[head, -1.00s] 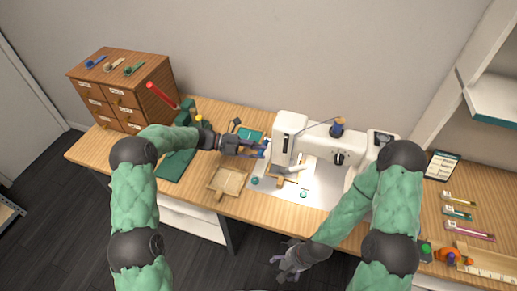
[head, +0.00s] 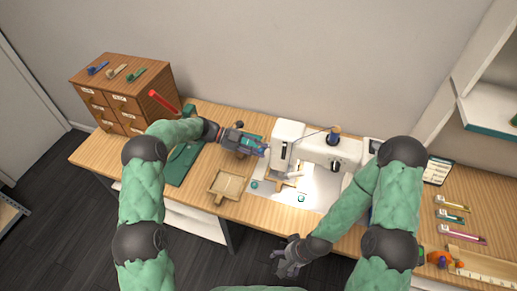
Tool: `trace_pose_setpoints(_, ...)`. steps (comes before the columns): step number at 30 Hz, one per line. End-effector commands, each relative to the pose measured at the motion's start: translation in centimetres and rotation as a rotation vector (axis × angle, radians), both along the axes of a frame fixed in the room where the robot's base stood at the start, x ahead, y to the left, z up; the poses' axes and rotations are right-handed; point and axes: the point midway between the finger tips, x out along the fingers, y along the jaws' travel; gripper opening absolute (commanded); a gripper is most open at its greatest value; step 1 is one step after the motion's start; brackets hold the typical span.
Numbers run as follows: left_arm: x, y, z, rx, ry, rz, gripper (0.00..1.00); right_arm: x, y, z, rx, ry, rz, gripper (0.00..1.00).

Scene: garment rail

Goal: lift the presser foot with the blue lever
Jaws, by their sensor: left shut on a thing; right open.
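The white sewing machine (head: 312,146) stands on the table, its needle head at its left end. The blue lever (head: 262,151) shows as a small blue spot at the left side of that head. My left gripper (head: 259,150) is at this spot, shut on the blue lever, its fingers partly merged with it in the picture. The presser foot is too small to make out under the head. My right gripper (head: 289,262) is open and empty, low in front of the table's front edge.
A shallow wooden tray (head: 217,198) lies in front of my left forearm. A wooden drawer cabinet (head: 150,82) stands at the back left. Small teal discs (head: 301,198) lie by the machine. Floor in front of the table is clear.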

Motion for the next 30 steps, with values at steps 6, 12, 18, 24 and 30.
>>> trace_pose_setpoints(6, 0.0, 0.0, 0.0, 0.0, 0.007, 0.003, 0.0, 0.0, 0.0, 0.0, 0.0, 0.0, 0.0, 0.88)
trace_pose_setpoints(12, 0.1, 0.0, 0.1, -0.001, 0.006, 0.003, 0.54, 0.0, 0.0, 0.0, 0.0, 0.0, 0.0, 0.88)
trace_pose_setpoints(18, 0.0, 0.0, 0.1, 0.0, 0.003, 0.001, 0.54, 0.0, 0.0, 0.0, 0.0, 0.0, 0.0, 0.88)
trace_pose_setpoints(24, 0.1, 0.4, 0.2, -0.001, 0.002, 0.002, 0.54, 0.0, 0.0, 0.0, 0.0, 0.0, 0.0, 0.88)
trace_pose_setpoints(30, 0.7, 3.0, 1.1, 0.0, -0.001, 0.005, 0.54, 0.0, 0.0, 0.0, 0.0, 0.0, 0.0, 0.88)
